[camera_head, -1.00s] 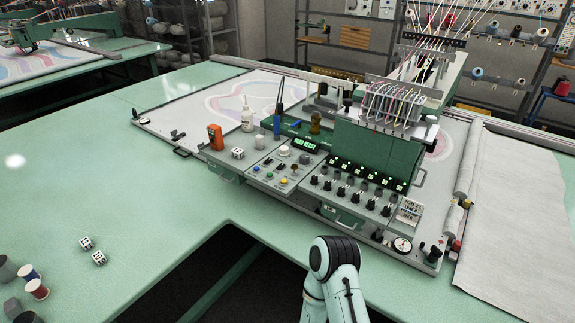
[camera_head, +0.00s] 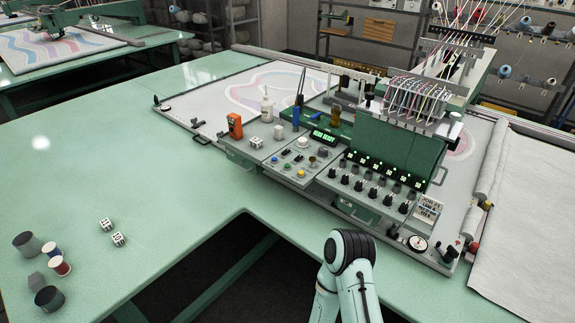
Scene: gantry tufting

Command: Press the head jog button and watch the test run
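The tufting machine's green head (camera_head: 395,150) stands on the table, with a control panel (camera_head: 265,175) at its front left. The panel carries small coloured buttons, among them a blue one (camera_head: 274,159) and a yellow one (camera_head: 300,174). I cannot read which is the head jog button. A small display (camera_head: 321,138) above them shows green text that seems to read "HEAD READY". A row of black knobs (camera_head: 372,193) with green lights above sits to the right. One of my arm links shows at the bottom centre, but neither gripper is in view.
An orange handheld device (camera_head: 235,126), a white bottle (camera_head: 267,106) and a white die (camera_head: 256,142) stand by the panel. Two dice and several spools (camera_head: 61,265) lie at lower left. The green table (camera_head: 120,160) between is clear. A fabric sheet (camera_head: 530,210) covers the right.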

